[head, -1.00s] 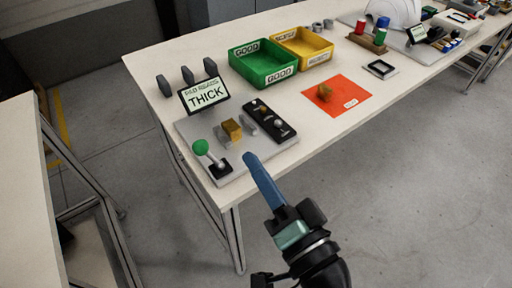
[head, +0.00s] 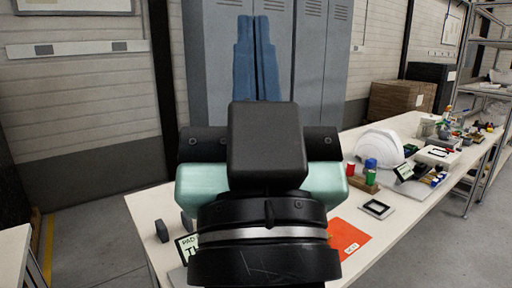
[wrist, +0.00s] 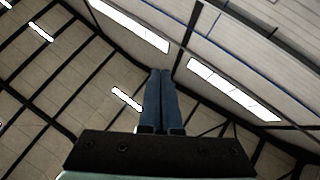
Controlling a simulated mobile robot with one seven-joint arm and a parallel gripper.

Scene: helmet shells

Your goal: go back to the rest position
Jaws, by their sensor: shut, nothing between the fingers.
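My gripper (head: 257,28) is raised high in front of the head camera and points upward. Its two blue fingers are together with nothing between them. The fingers also show in the wrist view (wrist: 160,85), pointing at the ceiling. My gripper is well above the table (head: 140,208) and touches nothing there. My wrist and gripper body hide much of the table's middle, including the green and yellow bins.
A white helmet shell (head: 380,146), a stand with red and green cylinders (head: 368,170), a black frame (head: 377,209) and an orange mat (head: 347,238) lie on the table. Grey lockers (head: 305,60) stand behind. A partly hidden display (head: 187,247) is at the left.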

